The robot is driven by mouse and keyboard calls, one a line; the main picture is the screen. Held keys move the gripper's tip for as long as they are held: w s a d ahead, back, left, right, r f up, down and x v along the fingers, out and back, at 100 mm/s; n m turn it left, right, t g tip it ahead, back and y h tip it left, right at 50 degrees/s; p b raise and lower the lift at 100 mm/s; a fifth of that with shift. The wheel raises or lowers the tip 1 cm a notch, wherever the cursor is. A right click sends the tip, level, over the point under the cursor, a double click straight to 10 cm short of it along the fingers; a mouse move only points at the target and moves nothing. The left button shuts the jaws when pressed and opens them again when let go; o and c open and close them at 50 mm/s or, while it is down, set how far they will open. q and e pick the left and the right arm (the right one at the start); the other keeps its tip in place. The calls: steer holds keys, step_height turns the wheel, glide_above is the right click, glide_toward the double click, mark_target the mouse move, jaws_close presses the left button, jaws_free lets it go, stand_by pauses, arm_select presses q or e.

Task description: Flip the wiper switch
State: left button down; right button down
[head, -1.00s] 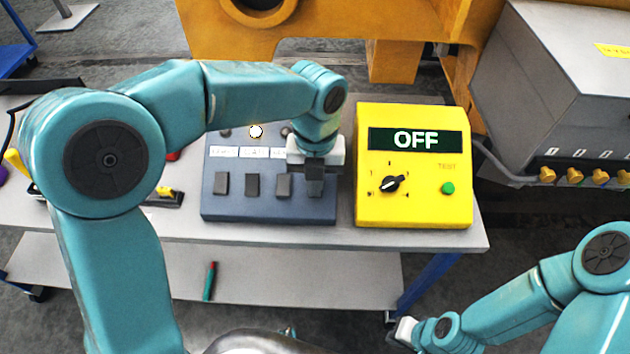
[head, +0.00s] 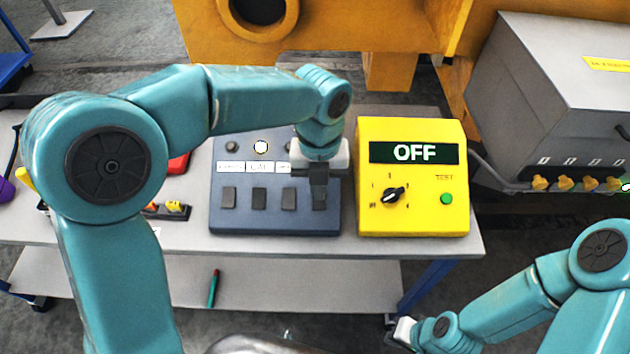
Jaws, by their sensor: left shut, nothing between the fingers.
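The blue-grey switch panel (head: 225,222) lies on the bench with a row of dark rocker switches, white labels and round lamps above them. One lamp (head: 261,147), second from the left, glows white. The label lettering is too small to read surely, so I cannot tell which is the wiper switch. My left gripper (head: 319,200) is shut and empty, pointing down over the rightmost switch, which it mostly hides along with the lamp and label above it. I cannot tell whether it touches. My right gripper (head: 403,331) is low at the right, away from the panel; its fingers are unclear.
A yellow test box (head: 412,221) reading OFF, with a knob and green button, stands right of the panel. A grey cabinet (head: 550,90) with yellow connectors is at the right. A red and green pen-like item (head: 213,288) lies on the lower shelf (head: 310,285).

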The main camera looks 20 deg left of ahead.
arm_select(q)
steer(key=shift+r, duration=0.6)
step_height(320, 180, up, 9)
steer(key=w, duration=0.1)
steer(key=shift+r, duration=0.2)
arm_select(e)
steer(key=shift+a+r, duration=0.2)
steer(key=shift+r, duration=0.15)
arm_select(q)
steer(key=shift+a, duration=0.1)
